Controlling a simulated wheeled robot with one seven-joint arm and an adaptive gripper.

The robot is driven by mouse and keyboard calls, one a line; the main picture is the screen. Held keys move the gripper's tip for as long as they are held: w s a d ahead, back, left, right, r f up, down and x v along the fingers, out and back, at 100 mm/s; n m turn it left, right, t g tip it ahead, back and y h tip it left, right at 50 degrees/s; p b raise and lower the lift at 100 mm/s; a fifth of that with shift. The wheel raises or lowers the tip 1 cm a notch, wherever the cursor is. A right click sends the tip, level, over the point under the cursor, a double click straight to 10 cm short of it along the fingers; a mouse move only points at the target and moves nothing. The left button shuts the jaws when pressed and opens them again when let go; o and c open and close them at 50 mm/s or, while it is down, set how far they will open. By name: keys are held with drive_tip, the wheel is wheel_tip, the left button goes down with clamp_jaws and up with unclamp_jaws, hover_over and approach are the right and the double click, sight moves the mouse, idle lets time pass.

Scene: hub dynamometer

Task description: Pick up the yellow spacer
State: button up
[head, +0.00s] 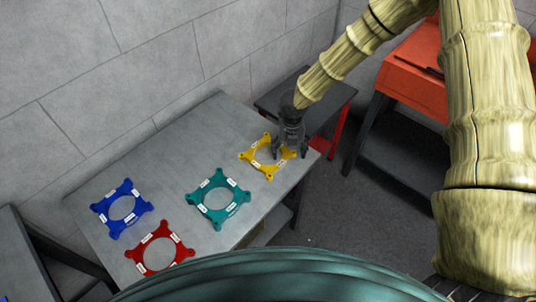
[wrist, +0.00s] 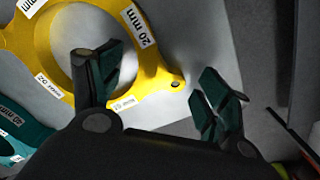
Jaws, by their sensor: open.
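The yellow spacer (head: 249,155), a flat ring plate with lobed corners, lies on the grey table near its right end in the head view. In the wrist view the yellow spacer (wrist: 50,92) fills the upper left, with white "20 mm" labels on it. My gripper (head: 288,151) is over its right side, pointing down. In the wrist view my open gripper (wrist: 163,88) has one finger over the ring's central hole and the other outside its rim, with a corner of the ring between them. I cannot tell the fingers' exact height above the table.
A teal spacer (head: 218,219), a red spacer (head: 160,268) and a blue spacer (head: 103,209) lie on the same grey table (head: 180,170). A dark side table (head: 335,95) and an orange cabinet (head: 412,80) stand to the right. A grey wall (head: 120,80) runs behind.

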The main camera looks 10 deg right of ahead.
drive_tip(key=c, duration=1.5)
drive_tip(key=shift+r, duration=0.1)
drive_tip(key=shift+c, duration=0.2)
wheel_tip(320, 180, up, 15)
drive_tip(key=p, duration=0.3)
